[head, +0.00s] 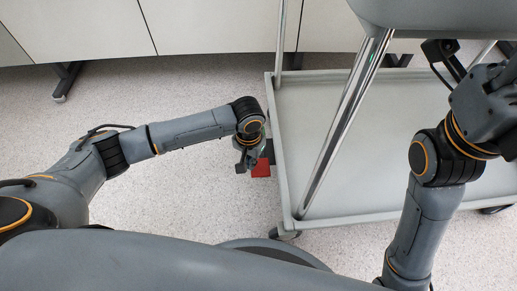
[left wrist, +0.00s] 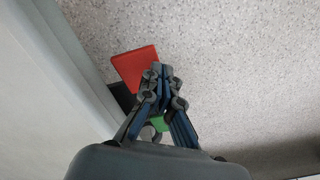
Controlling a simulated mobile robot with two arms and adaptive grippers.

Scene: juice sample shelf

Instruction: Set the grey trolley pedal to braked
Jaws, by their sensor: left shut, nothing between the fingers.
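The grey trolley (head: 283,140) stands right of centre in the head view, with its lower shelf near the floor. The pedal shows a red plate (head: 261,168) that sticks out from the shelf's left side. In the left wrist view the red plate (left wrist: 137,68) lies beyond my fingertips, and a green part (left wrist: 158,123) shows between and behind the fingers. My left gripper (head: 241,168) is shut and empty, just left of the red plate. It also shows in the left wrist view (left wrist: 161,73); whether it touches the pedal I cannot tell. My right gripper's fingers are hidden at the right edge.
The trolley's chrome post (head: 345,125) and upper tray (head: 440,12) stand right of my left arm. A caster (head: 284,234) is below the shelf's near corner. White cabinets (head: 75,30) line the back. The speckled floor left of the trolley is clear.

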